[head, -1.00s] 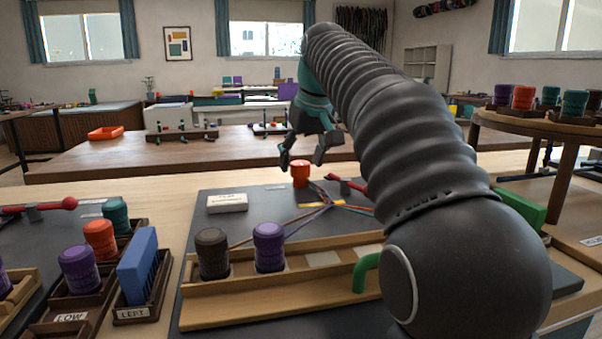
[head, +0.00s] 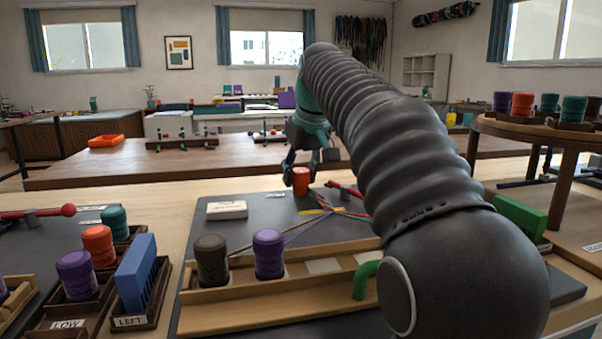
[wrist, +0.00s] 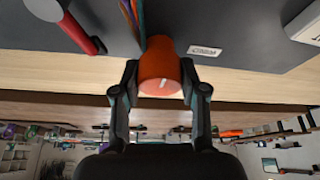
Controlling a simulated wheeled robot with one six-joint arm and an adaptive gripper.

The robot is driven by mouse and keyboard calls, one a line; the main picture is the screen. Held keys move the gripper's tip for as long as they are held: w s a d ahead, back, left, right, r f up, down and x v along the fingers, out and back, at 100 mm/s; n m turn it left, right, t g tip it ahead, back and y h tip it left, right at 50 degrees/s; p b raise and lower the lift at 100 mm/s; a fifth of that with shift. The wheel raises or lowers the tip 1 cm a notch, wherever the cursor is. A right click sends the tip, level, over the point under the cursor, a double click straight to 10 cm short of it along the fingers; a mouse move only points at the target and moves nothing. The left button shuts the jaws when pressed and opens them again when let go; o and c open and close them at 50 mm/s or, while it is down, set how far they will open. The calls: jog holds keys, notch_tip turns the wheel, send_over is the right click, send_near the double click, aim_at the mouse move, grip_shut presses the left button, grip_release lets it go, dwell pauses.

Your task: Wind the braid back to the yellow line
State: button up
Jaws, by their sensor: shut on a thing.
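The orange-red winding cylinder (head: 301,183) stands at the far edge of the dark braiding board (head: 262,205). It fills the middle of the wrist view (wrist: 160,68), with a white mark on its end. My gripper (head: 301,168) is shut on it, with one finger on each side in the wrist view (wrist: 159,84). Coloured cords (head: 340,212) fan out on the board near the cylinder, and run up to it in the wrist view (wrist: 133,15). The yellow line (head: 312,212) shows as a short strip by the cords. The braid's end against the line is too small to tell.
A red-knobbed lever (head: 343,190) lies close to the cylinder. A white block (head: 227,210) sits to its left. A dark bobbin (head: 212,260) and a purple bobbin (head: 268,254) stand in the wooden rack (head: 225,302) in front. A round bobbin stand (head: 500,127) is at right.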

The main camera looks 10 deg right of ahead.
jog(key=shift+r, duration=0.1)
jog(key=m+h+p, duration=0.1)
jog(key=m+p, duration=0.1)
jog(key=m, duration=0.1)
jog(key=shift+r+p, duration=0.1)
jog(key=shift+p, duration=0.3)
jog(key=m+h+p, duration=0.1)
jog(key=m+p, duration=0.1)
jog(key=m, duration=0.2)
jog(key=shift+h+p, duration=0.3)
jog(key=shift+h, duration=0.1)
jog(key=m+h+p, duration=0.1)
jog(key=m+p, duration=0.1)
jog(key=m, duration=0.1)
jog(key=shift+g, duration=0.4)
jog(key=shift+m+g+h+p, duration=0.5)
jog(key=shift+m+p, duration=0.7)
jog(key=shift+m, duration=0.6)
jog(key=shift+f+m, duration=0.2)
jog(key=shift+m, duration=0.1)
jog(key=o, duration=1.1)
jog(key=shift+o, duration=0.2)
